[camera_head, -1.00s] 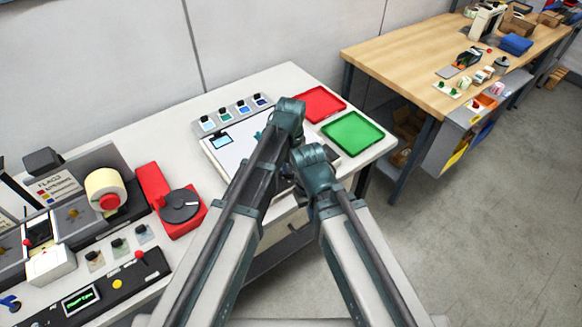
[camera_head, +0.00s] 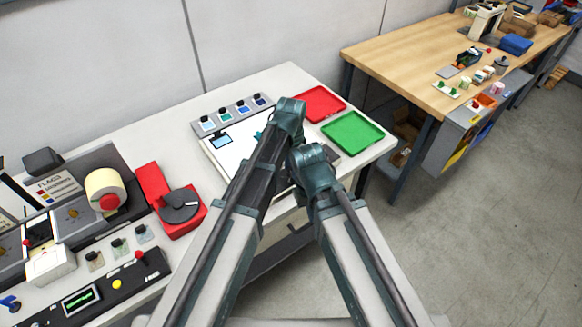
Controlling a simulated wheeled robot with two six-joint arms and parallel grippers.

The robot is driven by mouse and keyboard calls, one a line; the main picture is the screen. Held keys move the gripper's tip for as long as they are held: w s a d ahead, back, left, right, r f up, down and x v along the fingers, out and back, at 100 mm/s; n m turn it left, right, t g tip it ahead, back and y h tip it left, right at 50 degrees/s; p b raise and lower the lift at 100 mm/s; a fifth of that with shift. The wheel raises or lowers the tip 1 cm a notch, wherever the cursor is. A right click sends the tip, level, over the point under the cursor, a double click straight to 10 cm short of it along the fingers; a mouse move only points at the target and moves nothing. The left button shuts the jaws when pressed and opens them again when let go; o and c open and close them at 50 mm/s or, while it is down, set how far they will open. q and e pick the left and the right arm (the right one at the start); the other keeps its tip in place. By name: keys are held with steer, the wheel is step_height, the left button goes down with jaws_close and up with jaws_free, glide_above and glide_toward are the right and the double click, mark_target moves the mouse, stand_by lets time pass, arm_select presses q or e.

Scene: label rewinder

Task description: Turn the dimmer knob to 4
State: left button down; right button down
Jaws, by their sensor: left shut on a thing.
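A white light panel (camera_head: 226,160) with a small blue display lies on the white bench, partly behind my left arm. The dimmer knob and its scale cannot be made out; my arms cover the panel's right and front parts. My left gripper (camera_head: 259,134) shows only as a small teal piece over the panel, beside my left arm. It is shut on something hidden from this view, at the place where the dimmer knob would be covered. My right gripper is hidden behind my right arm.
A red tray (camera_head: 319,104) and a green tray (camera_head: 352,134) lie at the bench's right end. A row of dark-capped samples (camera_head: 241,107) stands behind the panel. A red device with a black disc (camera_head: 180,206) and the rewinder's label roll (camera_head: 106,191) stand left.

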arm_select(q)
steer(key=shift+m, duration=1.2)
steer(key=c, duration=0.5)
jaws_free()
steer(key=shift+r, duration=0.1)
step_height(320, 180, up, 14)
steer(key=p, duration=1.3)
steer(key=shift+f+p, duration=0.2)
steer(key=shift+p, duration=0.2)
